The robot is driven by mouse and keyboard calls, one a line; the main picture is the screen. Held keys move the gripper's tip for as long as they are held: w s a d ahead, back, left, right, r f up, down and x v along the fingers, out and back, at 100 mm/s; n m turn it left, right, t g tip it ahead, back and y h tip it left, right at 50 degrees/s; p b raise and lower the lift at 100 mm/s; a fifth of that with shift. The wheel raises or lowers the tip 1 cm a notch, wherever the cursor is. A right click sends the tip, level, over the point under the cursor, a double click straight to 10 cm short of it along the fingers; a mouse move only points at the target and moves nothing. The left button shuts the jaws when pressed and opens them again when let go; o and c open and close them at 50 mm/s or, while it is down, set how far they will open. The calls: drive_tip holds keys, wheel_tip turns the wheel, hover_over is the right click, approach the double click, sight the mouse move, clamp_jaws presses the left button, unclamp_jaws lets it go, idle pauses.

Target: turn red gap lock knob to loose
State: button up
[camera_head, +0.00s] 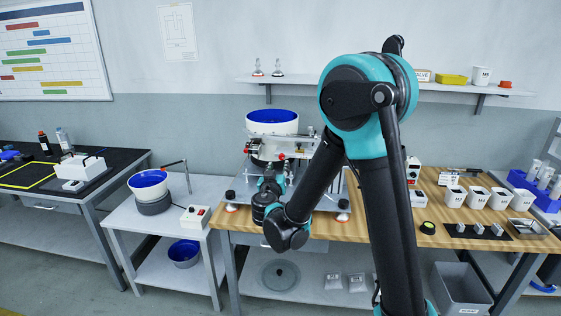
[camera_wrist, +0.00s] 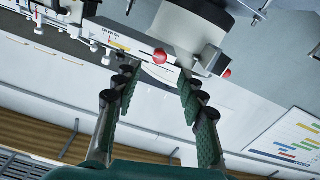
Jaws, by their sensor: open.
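A small round red knob (camera_wrist: 160,57) sits on the white machine head, beside a printed scale strip (camera_wrist: 118,42). A second red knob (camera_wrist: 227,73) sits further right in the wrist view. The lettering is too small to tell for sure which is the gap lock knob. Two red knobs, one at the right (camera_head: 282,156) and one at the left (camera_head: 247,154), also show in the head view. My gripper (camera_wrist: 157,78) is open and empty, its fingers pointing at the first knob, which appears just beyond and between the tips. In the head view my wrist covers the machine's lower front.
The machine carries a white bowl with a blue inside (camera_head: 272,120) and stands on a wooden-topped bench (camera_head: 427,237). A side table (camera_head: 150,222) at the left holds another bowl (camera_head: 149,184) and a control box (camera_head: 195,216). White bins (camera_head: 478,198) stand to the right.

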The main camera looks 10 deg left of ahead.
sight(281, 157)
drive_tip(key=w, duration=0.6)
drive_tip(key=shift+d, duration=0.1)
clamp_jaws()
